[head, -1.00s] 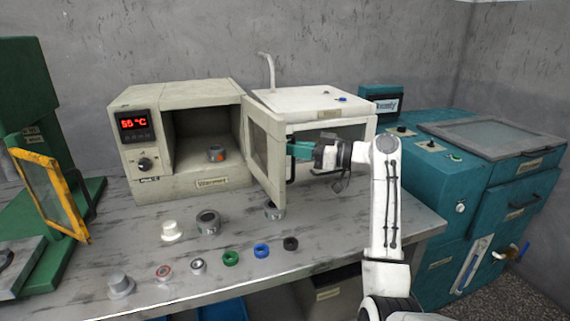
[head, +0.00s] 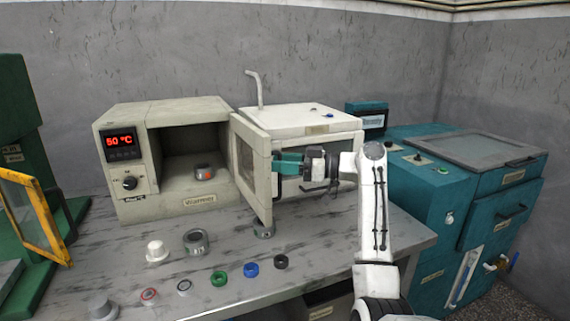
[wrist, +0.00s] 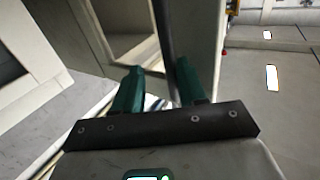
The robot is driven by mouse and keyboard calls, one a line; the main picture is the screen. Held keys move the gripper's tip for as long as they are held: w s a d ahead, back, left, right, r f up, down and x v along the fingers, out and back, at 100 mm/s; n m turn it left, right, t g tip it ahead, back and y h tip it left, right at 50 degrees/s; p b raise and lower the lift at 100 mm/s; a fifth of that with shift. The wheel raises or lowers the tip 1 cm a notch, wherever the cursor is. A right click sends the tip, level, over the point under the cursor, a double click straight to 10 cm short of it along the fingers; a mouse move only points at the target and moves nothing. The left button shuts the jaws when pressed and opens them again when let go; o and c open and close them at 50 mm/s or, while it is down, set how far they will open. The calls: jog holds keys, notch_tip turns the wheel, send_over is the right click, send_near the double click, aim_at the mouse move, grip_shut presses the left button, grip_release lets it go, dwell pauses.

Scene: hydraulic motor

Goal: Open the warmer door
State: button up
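The warmer (head: 165,112) is a cream box with a red display reading 50 °C. Its chamber is exposed and holds a grey metal part with an orange mark (head: 205,173). The warmer door (head: 265,197) stands swung well out on its right side, its windowed panel extending toward the front of the bench. My gripper (head: 287,163) is at the door's outer face, on its right side, with teal fingers pointing left. In the wrist view the fingers (wrist: 158,82) are apart, with a dark upright bar, seemingly the door handle, between or just beyond them. Contact is unclear.
A second white-topped box (head: 305,115) stands behind my gripper. A teal machine (head: 420,195) is at the right. Rings, caps and metal parts, including a large metal ring (head: 196,242), lie on the bench in front. A yellow-framed guard (head: 50,215) is at the left.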

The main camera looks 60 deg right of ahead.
jog(key=shift+s+d+f, duration=0.1)
jog(key=shift+s+d, duration=0.05)
dwell(0.3)
jog(key=v, duration=1)
jog(key=shift+s+b, duration=0.3)
jog(key=shift+d, duration=0.15)
